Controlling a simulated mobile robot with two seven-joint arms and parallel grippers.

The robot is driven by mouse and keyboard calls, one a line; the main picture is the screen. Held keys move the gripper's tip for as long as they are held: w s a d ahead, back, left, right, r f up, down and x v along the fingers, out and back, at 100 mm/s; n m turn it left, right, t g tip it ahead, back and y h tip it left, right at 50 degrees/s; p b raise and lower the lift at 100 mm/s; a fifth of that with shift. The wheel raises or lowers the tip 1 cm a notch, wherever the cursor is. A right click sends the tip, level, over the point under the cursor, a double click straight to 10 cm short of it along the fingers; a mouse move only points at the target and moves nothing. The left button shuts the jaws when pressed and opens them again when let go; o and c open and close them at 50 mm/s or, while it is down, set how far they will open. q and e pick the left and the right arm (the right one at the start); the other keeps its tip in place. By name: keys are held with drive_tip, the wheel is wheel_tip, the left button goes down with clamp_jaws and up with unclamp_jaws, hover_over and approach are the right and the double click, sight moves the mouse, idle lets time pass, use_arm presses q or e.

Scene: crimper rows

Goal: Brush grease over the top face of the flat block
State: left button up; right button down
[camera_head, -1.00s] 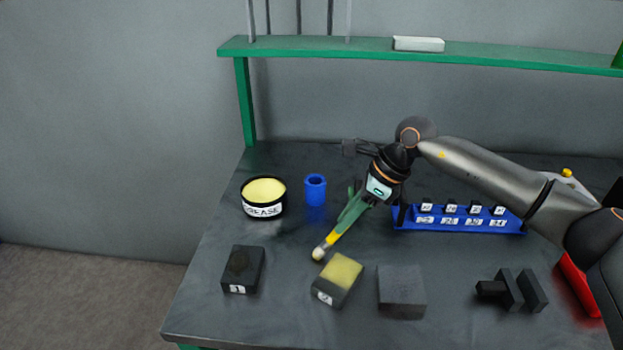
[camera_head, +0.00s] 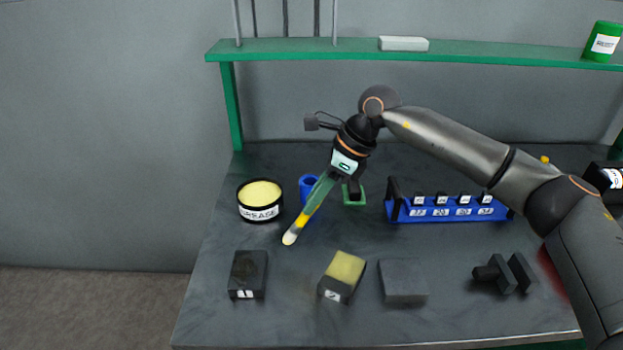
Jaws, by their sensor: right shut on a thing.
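My right gripper (camera_head: 328,180) is shut on a brush (camera_head: 303,219) with a green handle, a yellow ferrule and a pale tip. The brush slants down to the left, its tip apart from the blocks and the grease tub. The black grease tub (camera_head: 260,212), labelled GREASE and filled with pale yellow, stands left of it. A dark block labelled 2 (camera_head: 341,289) has a yellow top face. Left of it is a dark block labelled 1 (camera_head: 247,275) with a dark mark on top; right of it is a plain grey block (camera_head: 404,281). My left gripper is out of view.
A blue cup (camera_head: 308,184) stands behind the brush, partly hidden. A small green holder (camera_head: 355,196) is beside my gripper. A blue rack (camera_head: 450,212) with labelled pieces and a black stepped part (camera_head: 503,274) are to the right. A green shelf (camera_head: 470,52) spans the back.

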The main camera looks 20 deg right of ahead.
wheel_tip(320, 180, up, 3)
drive_tip(key=shift+f, duration=0.1)
drive_tip(key=shift+r+p, duration=1.35)
drive_tip(key=shift+r, duration=0.45)
drive_tip(key=shift+a, duration=0.15)
